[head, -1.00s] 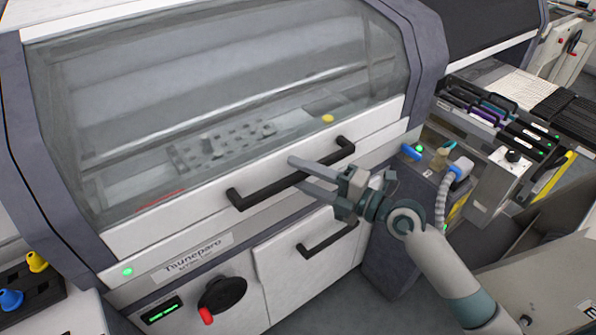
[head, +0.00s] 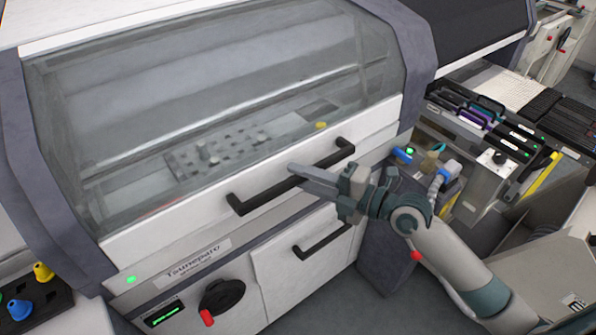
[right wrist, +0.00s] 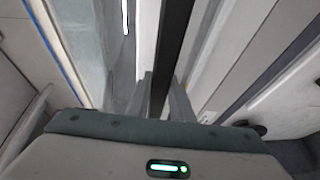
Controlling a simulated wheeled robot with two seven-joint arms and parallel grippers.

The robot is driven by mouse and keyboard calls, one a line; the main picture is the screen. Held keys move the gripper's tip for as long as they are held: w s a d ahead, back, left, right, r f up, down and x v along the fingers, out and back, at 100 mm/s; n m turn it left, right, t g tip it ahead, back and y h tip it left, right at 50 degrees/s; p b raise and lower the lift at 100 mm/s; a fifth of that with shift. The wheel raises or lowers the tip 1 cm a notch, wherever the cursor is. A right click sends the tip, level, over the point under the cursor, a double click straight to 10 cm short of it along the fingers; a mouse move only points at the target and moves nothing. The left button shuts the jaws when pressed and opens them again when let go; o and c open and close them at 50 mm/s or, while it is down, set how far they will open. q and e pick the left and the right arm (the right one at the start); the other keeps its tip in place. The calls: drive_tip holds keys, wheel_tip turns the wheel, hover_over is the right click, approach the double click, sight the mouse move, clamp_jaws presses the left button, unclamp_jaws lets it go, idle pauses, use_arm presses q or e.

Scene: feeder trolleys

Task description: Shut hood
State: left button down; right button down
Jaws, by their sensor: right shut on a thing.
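The hood (head: 240,80) is a see-through cover with a white lower rim, set between dark grey side frames. It is down over the machine's work area, with its rim just above the front panel; I cannot tell if it is fully seated. A black bar handle (head: 262,195) runs along its rim. My right gripper (head: 302,178) is shut on this handle, near its middle. In the right wrist view, the dark handle (right wrist: 172,55) runs between the two fingers (right wrist: 162,98). My left gripper is not in view.
Below the hood are a nameplate (head: 192,260), a black rotary knob with a red tip (head: 222,297) and a drawer with a black handle (head: 322,241). Feeder trolleys with slotted cartridges (head: 490,125) stand to the right. Blue and yellow knobs (head: 20,308) are at lower left.

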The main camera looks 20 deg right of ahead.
drive_tip(key=r+p, duration=0.1)
drive_tip(key=s+r+p, duration=0.1)
drive_tip(key=r+p, duration=0.1)
drive_tip(key=shift+s+d+r, duration=0.3)
drive_tip(key=shift+s+r, duration=0.05)
drive_tip(key=shift+r, duration=0.05)
drive_tip(key=c, duration=1.6)
unclamp_jaws()
drive_tip(key=shift+o, duration=0.2)
drive_tip(key=shift+s+d, duration=0.1)
drive_tip(key=shift+d, duration=0.05)
